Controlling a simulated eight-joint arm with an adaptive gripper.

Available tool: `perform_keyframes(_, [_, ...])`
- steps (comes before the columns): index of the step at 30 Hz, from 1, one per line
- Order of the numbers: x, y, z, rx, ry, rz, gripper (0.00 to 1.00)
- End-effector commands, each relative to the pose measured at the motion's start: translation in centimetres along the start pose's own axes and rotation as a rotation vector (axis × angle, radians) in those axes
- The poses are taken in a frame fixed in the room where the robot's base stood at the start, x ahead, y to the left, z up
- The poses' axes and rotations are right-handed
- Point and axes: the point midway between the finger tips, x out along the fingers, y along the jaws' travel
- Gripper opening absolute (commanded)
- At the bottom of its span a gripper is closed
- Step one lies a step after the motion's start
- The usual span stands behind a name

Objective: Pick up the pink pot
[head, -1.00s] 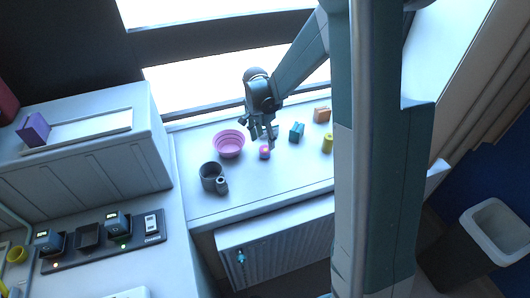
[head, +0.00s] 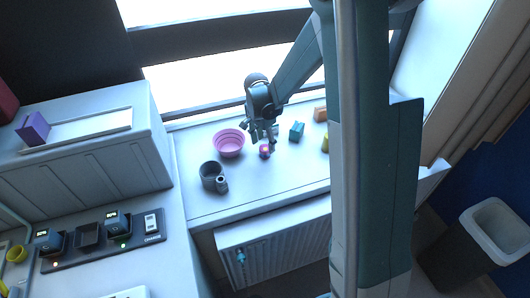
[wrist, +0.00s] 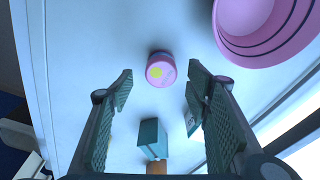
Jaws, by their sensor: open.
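The small pink pot (head: 265,152) stands on the white counter, right of the pink bowl. In the wrist view, its round pink top with a yellow spot (wrist: 160,70) faces me, and a darker blue-violet side shows behind the top. My gripper (head: 262,138) is just above the pot in the head view. In the wrist view my gripper (wrist: 161,82) is open, with one finger to each side. The pot lies in line with the gap, around the level of the fingertips in the picture. I see no contact between fingers and pot.
A ribbed pink bowl (head: 229,143) stands left of the pot. A grey cup-like thing (head: 210,177) is nearer the front. A teal block (head: 296,131) and an orange block (head: 320,114) are to the right. A yellow piece (head: 325,144) is partly hidden by my arm column.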

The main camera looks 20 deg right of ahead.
Motion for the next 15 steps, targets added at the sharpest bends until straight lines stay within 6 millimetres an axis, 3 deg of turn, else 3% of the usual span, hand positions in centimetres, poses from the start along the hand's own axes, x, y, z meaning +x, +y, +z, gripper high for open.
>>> perform_keyframes(7, [1.0,-0.1,0.0,0.0,0.0,0.0,0.48])
perform_keyframes(15, [3.5,-0.2,0.1,0.0,0.0,0.0,0.48])
